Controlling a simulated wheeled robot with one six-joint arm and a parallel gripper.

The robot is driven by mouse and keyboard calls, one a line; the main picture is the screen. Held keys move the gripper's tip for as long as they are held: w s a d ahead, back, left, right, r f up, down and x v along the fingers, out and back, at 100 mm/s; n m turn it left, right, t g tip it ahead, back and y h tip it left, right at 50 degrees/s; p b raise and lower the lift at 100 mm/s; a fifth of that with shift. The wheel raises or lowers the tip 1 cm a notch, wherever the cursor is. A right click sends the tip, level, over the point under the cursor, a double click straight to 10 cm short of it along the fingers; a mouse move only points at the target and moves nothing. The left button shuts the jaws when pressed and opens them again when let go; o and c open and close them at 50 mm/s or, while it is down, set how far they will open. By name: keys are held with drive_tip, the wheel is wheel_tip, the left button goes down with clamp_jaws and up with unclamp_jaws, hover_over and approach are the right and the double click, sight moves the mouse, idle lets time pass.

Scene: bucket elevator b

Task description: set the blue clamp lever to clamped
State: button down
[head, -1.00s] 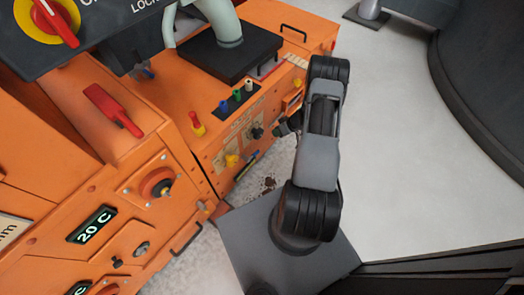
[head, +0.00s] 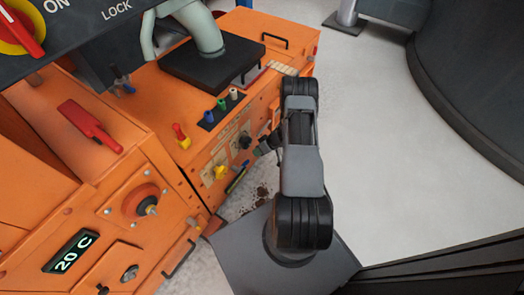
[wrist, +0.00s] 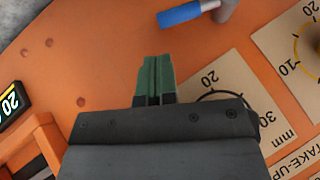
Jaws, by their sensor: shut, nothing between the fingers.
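The blue clamp lever (wrist: 187,13) shows at the top of the wrist view as a blue handle joined to a grey hub (wrist: 226,9), on an orange panel. In the head view my gripper (head: 262,149) is small and dark beside the orange machine's panel, partly hidden by my arm.
A scale plate marked 20 and 30 mm (wrist: 222,82) is partly behind my gripper. A second plate with a yellow ring (wrist: 300,45) is at right, a lit display (wrist: 12,103) at left. A red lever (head: 88,125) and yellow knob (head: 220,172) stand out. Right floor is clear.

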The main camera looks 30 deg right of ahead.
drive_tip(key=shift+b+x, duration=0.65)
drive_tip(key=shift+x, duration=1.6)
drive_tip(key=shift+s, duration=0.1)
